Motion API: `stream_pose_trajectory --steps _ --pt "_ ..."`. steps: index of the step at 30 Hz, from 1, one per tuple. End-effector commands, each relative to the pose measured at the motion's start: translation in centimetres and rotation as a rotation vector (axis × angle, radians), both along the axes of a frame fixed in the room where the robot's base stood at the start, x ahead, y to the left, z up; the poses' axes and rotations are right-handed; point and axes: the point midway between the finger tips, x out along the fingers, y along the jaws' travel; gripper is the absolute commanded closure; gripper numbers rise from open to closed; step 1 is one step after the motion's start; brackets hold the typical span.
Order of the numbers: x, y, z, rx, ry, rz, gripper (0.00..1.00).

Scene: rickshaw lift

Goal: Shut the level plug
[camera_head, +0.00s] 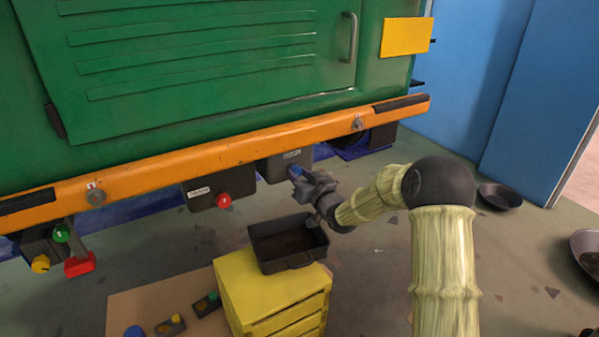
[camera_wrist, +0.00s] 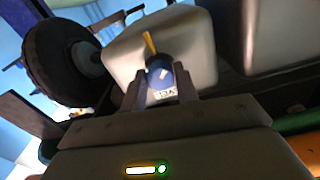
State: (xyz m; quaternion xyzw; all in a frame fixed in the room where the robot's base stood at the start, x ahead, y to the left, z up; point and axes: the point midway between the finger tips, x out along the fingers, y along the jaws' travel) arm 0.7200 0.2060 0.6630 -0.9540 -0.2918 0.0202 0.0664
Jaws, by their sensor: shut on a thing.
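The level plug is a blue knob (camera_head: 296,170) on the front of a grey box (camera_head: 270,168) under the orange bumper. In the wrist view the blue knob (camera_wrist: 158,72) has a yellow pointer (camera_wrist: 150,44) standing up toward the picture's top. My gripper (camera_head: 303,178) reaches it from the right and is shut on it. In the wrist view my two fingers (camera_wrist: 160,88) stand on either side of the knob. The box's label is partly hidden in the wrist view.
A red plug (camera_head: 223,200) sits on a labelled box to the left. A dark drain pan (camera_head: 318,250) rests on a yellow stool (camera_head: 228,290) below my gripper. The orange bumper (camera_head: 230,150) runs above. A wheel (camera_wrist: 50,55) shows in the wrist view.

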Motion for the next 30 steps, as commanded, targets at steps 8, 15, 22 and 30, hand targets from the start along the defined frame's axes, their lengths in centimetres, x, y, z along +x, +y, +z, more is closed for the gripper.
stream_pose_trajectory --steps 8,15,22,30 --pt "-0.06 -0.02 0.35 0.195 0.134 -0.001 0.93" --pt "-0.09 0.04 0.32 0.385 0.263 0.001 0.93" --pt "-0.09 0.01 0.26 0.566 0.386 0.000 0.93" --pt "-0.13 0.07 0.18 0.779 0.531 0.000 0.93"
